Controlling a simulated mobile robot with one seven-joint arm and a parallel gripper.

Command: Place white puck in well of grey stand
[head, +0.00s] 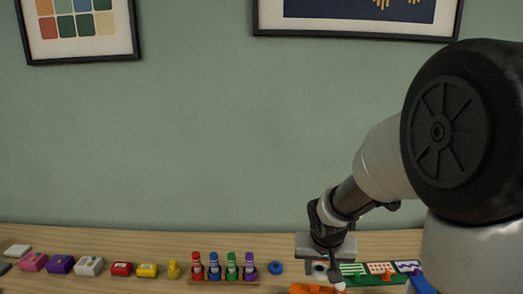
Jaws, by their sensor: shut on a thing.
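My gripper (322,273) is low over the table at the right of centre, below its pale grey hand. It is shut on a small white thing, which looks like the white puck (319,268); it is partly hidden by the fingers. The puck's lower edge and its height above the table are hard to tell. I cannot make out the grey stand or its well; it may be hidden behind the arm or lie below the picture.
An orange object (313,289) lies just below my gripper, and a blue ring (275,267) is to its left. Patterned cards (380,269) lie right. Several small coloured boxes (60,264) line the left.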

